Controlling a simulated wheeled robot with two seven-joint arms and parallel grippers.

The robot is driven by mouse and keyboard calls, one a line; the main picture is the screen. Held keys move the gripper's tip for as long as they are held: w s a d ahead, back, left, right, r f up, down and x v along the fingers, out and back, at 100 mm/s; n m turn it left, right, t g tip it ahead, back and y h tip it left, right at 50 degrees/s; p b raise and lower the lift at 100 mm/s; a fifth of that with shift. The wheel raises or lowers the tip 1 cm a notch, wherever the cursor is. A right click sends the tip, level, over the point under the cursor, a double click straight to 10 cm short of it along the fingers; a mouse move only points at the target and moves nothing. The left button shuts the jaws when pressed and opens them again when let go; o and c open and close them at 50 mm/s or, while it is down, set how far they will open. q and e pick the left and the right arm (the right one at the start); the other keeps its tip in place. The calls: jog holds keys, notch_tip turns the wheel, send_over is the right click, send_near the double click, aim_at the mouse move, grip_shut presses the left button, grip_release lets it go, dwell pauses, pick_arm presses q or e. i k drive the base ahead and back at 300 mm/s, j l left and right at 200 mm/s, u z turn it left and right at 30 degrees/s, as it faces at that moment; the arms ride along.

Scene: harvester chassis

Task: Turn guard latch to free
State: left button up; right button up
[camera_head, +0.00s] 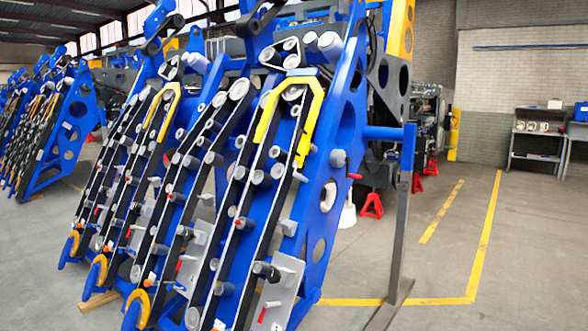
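A large blue harvester chassis (345,130) with slanted rows of rollers and black belts fills the left and middle of the head view. A yellow guard (311,110) arches over the top of its right-hand row. A small red-tipped lever (354,176) sticks out to the right from a grey round fitting (337,158) on the blue side plate. It may be the guard latch, but I cannot tell for sure. Other small red handles (268,312) sit low on the rows. Neither of my grippers is in view.
A grey post (401,235) stands on the floor right of the chassis, joined by a blue bar (385,133). Red stands (372,205) are behind. A workbench (540,135) is at the far right. Floor with yellow lines (478,255) is clear at right.

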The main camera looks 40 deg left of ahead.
aim_at(292, 169)
jog(key=i+j+u, duration=0.4)
jog(key=i, duration=0.9)
jog(key=i+u, duration=0.35)
jog(key=i, duration=0.95)
